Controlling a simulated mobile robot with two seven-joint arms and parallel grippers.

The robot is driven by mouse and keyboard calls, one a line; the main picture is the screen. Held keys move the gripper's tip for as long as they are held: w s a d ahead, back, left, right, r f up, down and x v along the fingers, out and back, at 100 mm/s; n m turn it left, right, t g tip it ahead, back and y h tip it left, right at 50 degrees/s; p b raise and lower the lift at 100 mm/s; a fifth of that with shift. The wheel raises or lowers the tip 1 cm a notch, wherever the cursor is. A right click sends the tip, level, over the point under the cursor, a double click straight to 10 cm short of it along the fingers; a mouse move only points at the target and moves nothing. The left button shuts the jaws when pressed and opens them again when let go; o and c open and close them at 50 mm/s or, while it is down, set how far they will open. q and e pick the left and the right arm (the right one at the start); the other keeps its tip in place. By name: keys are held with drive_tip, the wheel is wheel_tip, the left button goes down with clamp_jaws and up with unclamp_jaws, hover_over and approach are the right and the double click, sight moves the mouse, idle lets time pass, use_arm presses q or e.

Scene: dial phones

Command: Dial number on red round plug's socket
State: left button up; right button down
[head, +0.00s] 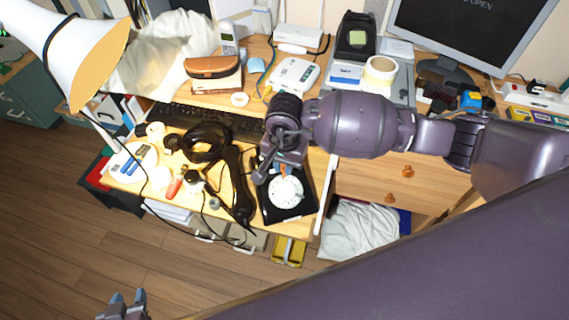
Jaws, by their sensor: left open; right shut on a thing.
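A black dial phone (300,209) with a round white dial (286,191) lies at the front right of the wooden desk. My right gripper (275,172) is over the phone's back edge, just behind the dial. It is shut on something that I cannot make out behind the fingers. A black handset (240,186) lies left of the phone with a dark cord. A small red piece (174,188) lies further left; I cannot tell if it is a plug. My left gripper (125,303) is open and empty at the bottom left, over the floor. No round red plug or socket is clear.
A white lamp (75,50) stands at the left. Black headphones (208,142), a keyboard (225,120) and small items crowd the desk's left part. A white router (293,75), a tape roll (380,70) and a monitor (475,30) stand behind. The floor at lower left is clear.

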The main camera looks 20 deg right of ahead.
drive_tip(key=shift+d, duration=0.35)
drive_tip(key=shift+w+a+f+n, duration=0.1)
drive_tip(key=shift+a+n, duration=0.1)
drive_tip(key=shift+n, duration=0.3)
drive_tip(key=shift+w+f, duration=0.1)
drive_tip(key=shift+f, duration=0.2)
drive_tip(key=shift+w+f+b, duration=0.1)
drive_tip(key=shift+f+b, duration=0.2)
drive_tip(key=shift+b, duration=0.2)
drive_tip(key=shift+w+f+b, duration=0.25)
drive_tip(key=shift+f+b, duration=0.15)
drive_tip(key=shift+f, duration=0.3)
drive_tip(key=shift+w+f+b, duration=0.45)
drive_tip(key=shift+f+b, duration=0.1)
drive_tip(key=shift+f, duration=0.25)
use_arm(q)
wheel_tip(320, 180, down, 2)
drive_tip(key=shift+w+d+f, duration=0.1)
drive_tip(key=shift+w, duration=0.05)
use_arm(e)
drive_tip(key=shift+w, duration=0.1)
